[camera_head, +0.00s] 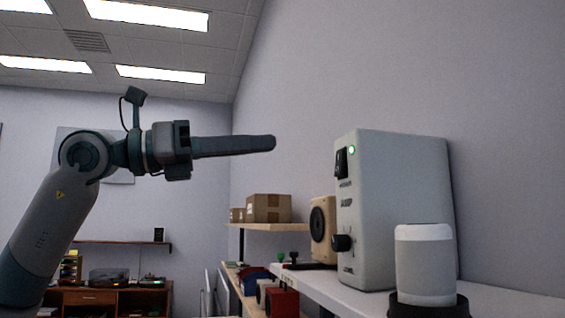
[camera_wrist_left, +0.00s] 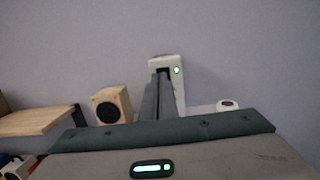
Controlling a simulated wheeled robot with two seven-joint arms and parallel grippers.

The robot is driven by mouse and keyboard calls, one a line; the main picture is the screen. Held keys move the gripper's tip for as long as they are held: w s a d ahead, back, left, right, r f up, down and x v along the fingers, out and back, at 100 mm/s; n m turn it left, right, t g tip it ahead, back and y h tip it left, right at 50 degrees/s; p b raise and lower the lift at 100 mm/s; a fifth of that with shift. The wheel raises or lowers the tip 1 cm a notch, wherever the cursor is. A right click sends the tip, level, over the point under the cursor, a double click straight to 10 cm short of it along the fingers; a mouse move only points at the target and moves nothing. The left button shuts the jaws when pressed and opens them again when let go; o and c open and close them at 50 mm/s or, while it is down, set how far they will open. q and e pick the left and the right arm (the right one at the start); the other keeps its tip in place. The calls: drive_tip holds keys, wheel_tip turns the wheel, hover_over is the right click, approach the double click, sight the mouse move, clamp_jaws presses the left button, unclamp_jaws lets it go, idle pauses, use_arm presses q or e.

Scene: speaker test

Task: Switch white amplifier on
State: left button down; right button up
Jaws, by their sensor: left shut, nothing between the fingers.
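The white amplifier (camera_head: 405,215) stands upright on a white shelf (camera_head: 500,297) at the right of the head view. Its front has a dark rocker switch (camera_head: 341,163) near the top, a lit green light (camera_head: 351,149) beside it and a black knob (camera_head: 342,243) lower down. My left gripper (camera_head: 272,143) is shut and empty, pointing right, with a visible gap between its tips and the amplifier's front. In the left wrist view, the shut fingers (camera_wrist_left: 161,78) hide part of the amplifier (camera_wrist_left: 180,88); its green light (camera_wrist_left: 177,70) shows. My right gripper is not in view.
A white cylindrical speaker (camera_head: 425,265) stands in front of the amplifier. A wooden speaker (camera_head: 322,230) stands behind it. Cardboard boxes (camera_head: 268,208) sit on a wooden shelf (camera_head: 262,227) farther back. The air between gripper and amplifier is clear.

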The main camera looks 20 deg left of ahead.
use_arm(q)
drive_tip(key=shift+s+a+r, duration=0.15)
drive_tip(key=shift+s+a, duration=0.35)
drive_tip(key=shift+a, duration=0.15)
drive_tip(key=shift+s+a+r, duration=0.15)
drive_tip(key=shift+s+a, duration=0.3)
drive_tip(key=shift+a, duration=0.15)
drive_tip(key=shift+b, duration=0.3)
